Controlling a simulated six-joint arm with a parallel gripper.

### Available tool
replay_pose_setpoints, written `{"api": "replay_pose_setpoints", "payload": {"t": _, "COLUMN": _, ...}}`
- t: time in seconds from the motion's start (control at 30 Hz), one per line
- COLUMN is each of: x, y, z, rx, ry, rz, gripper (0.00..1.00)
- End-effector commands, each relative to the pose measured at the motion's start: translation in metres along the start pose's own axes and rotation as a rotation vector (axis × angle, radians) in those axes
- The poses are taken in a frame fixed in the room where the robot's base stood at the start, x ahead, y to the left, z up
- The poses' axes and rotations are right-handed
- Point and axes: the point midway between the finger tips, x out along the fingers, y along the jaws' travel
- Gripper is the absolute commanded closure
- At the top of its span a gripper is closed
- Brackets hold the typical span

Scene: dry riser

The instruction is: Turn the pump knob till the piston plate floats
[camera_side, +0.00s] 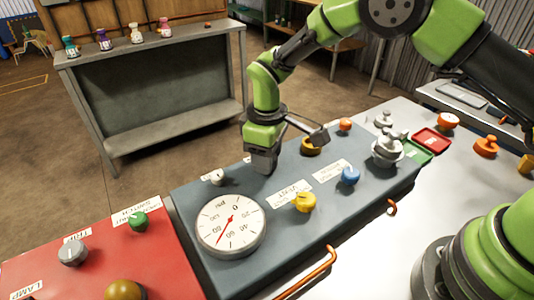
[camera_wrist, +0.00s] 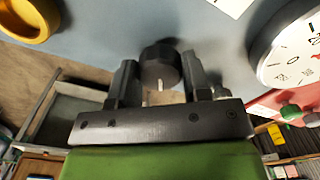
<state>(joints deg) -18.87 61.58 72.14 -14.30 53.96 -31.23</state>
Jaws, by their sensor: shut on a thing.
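A round black knob (camera_wrist: 160,60) sits between the two fingers of my gripper (camera_wrist: 160,78) in the wrist view, and the gripper is shut on it. In the side view my gripper (camera_side: 262,165) points down at the blue-grey panel (camera_side: 245,186), and its own body hides the knob; I cannot read the label behind it. A silver stacked piece (camera_side: 388,149), which looks like the piston plate, stands at the panel's right end; whether it floats I cannot tell. The round gauge (camera_side: 245,232) has a red needle pointing lower left in the side view.
The panel also carries a yellow knob (camera_side: 304,202), a blue knob (camera_side: 349,176), a small white knob (camera_side: 216,177) and an orange ring (camera_side: 311,149). A red panel (camera_side: 100,260) is at lower left. Red and green trays (camera_side: 431,139) lie at the right.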

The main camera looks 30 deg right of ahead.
Motion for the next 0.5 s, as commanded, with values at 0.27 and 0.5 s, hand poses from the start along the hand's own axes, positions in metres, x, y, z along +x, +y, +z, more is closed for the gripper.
{"api": "replay_pose_setpoints", "payload": {"t": 0.27, "x": -0.0004, "y": -0.0001, "z": 0.0, "rx": 0.2, "ry": 0.0, "rz": 0.0, "gripper": 0.8}}
{"api": "replay_pose_setpoints", "payload": {"t": 0.5, "x": -0.0005, "y": -0.0001, "z": 0.0001, "rx": 0.225, "ry": 0.0, "rz": 0.0, "gripper": 0.8}}
